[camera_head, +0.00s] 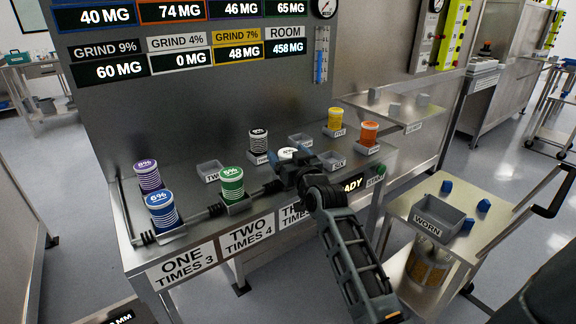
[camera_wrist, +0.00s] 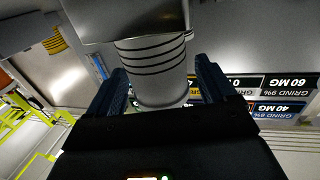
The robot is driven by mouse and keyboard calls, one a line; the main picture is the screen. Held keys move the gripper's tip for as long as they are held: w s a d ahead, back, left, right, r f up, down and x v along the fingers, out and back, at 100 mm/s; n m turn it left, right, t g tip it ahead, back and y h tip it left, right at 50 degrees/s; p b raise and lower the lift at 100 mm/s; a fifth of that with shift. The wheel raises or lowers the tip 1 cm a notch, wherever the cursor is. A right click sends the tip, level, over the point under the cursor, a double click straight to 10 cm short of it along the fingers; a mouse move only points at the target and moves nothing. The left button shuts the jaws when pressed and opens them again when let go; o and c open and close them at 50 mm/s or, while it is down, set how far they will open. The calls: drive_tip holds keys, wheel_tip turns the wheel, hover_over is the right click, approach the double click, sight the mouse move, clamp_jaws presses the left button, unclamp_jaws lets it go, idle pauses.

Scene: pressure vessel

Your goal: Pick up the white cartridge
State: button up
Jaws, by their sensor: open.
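The white cartridge (camera_head: 287,153) sits on the steel bench in the head view, its lower part hidden behind my gripper (camera_head: 286,172). In the wrist view the white cartridge (camera_wrist: 156,70), banded with dark rings, lies between the two blue fingers of my gripper (camera_wrist: 160,78). The fingers are open, one on either side of it. Whether either finger touches it, I cannot tell. A grey holder (camera_wrist: 125,18) is at the cartridge's base in the wrist view.
A green cartridge (camera_head: 231,187) stands left of my gripper, with blue (camera_head: 161,212) and purple (camera_head: 148,177) ones farther left. Black (camera_head: 258,142), yellow (camera_head: 335,119) and orange (camera_head: 369,133) cartridges stand behind and right. Empty holders (camera_head: 209,171) lie between. A WORN bin (camera_head: 440,217) is on a cart at right.

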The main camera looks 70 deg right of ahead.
drive_tip(key=shift+x, duration=0.8)
drive_tip(key=shift+c, duration=0.2)
drive_tip(key=c, duration=1.2)
